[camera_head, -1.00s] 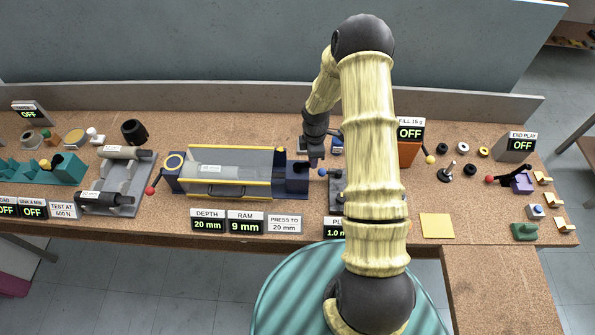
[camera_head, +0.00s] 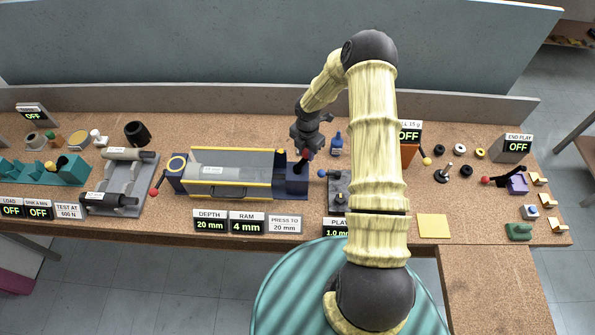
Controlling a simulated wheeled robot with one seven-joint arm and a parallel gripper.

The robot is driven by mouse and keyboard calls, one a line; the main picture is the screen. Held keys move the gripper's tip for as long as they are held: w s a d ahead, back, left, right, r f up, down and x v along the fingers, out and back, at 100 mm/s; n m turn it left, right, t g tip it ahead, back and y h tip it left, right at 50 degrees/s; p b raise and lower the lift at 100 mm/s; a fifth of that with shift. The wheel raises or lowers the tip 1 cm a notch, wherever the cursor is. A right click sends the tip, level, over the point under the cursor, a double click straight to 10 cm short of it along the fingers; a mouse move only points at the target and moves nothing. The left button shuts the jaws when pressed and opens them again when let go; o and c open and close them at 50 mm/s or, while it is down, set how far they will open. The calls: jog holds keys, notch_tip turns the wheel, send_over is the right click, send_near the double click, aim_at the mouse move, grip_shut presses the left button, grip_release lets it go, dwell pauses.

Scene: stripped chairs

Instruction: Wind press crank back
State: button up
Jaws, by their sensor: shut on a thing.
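The press (camera_head: 232,190) is a long frame with yellow rails and dark blue end blocks, lying left of my arm on the bench. Its crank (camera_head: 303,160) is at the right end block, with a red knob showing near my gripper. My gripper (camera_head: 304,157) is shut at the crank, on its upper side; the fingers are small and partly merge with the crank. The ram display (camera_head: 247,223) reads 4 mm and the depth display (camera_head: 210,222) reads 20 mm. A sign beside them says press to 20 mm.
A grey fixture with a blue-knobbed lever (camera_head: 338,186) stands close right of the press, partly behind my arm. A blue bottle (camera_head: 337,145) stands behind it. A grey stand with cylinders (camera_head: 122,178) is at left. A yellow pad (camera_head: 433,226) lies at right.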

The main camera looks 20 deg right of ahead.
jog(key=shift+w+a, duration=0.1)
jog(key=n, duration=0.1)
jog(key=a+n, duration=0.1)
jog(key=n, duration=0.1)
jog(key=w+n+p, duration=0.1)
jog(key=n, duration=0.1)
jog(key=shift+w+a, duration=0.1)
jog(key=shift+a, duration=0.25)
jog(key=n, duration=0.1)
jog(key=a+n, duration=0.1)
jog(key=n, duration=0.1)
jog(key=a+n+p, duration=0.1)
jog(key=n, duration=0.1)
jog(key=shift+w, duration=0.2)
